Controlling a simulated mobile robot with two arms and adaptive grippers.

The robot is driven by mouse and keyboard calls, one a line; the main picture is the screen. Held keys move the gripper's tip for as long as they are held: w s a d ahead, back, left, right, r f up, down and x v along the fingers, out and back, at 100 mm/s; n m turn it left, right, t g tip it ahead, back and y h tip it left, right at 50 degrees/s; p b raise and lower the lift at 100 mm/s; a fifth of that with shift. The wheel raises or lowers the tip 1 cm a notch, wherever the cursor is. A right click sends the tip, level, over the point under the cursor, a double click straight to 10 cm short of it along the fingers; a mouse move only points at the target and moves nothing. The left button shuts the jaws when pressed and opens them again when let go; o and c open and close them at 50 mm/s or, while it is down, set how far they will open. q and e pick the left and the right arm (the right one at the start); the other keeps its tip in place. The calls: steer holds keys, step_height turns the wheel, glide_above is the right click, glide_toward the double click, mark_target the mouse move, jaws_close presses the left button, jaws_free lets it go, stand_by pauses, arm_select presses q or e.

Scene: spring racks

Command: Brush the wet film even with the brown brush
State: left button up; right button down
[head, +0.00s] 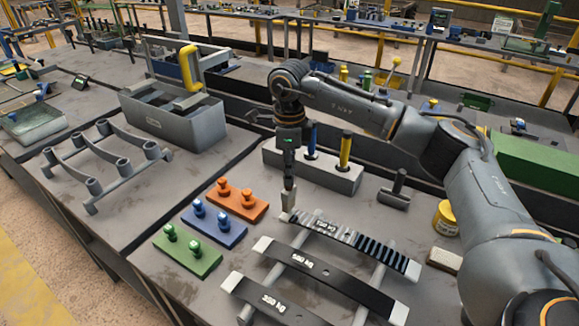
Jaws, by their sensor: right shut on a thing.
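My right gripper (288,180) points down and is shut on a brush, presumably the brown one. Its handle is mostly hidden between the fingers, and its colour is hard to tell. The brush is over the left end of the farthest dark spring leaf (319,226); I cannot tell if it touches. My left gripper is not in view.
Two more labelled leaves (326,271) lie nearer on the rack. A grey holder block (340,180) has blue and yellow handles. Orange (238,204), blue and green plates with knobs lie left. A black hammer-like tool (396,192) and yellow tin (445,220) lie right.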

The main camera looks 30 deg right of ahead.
stand_by(0.6)
steer(key=shift+f+b, duration=0.55)
steer(key=shift+f, duration=0.4)
steer(key=shift+s+d, duration=0.1)
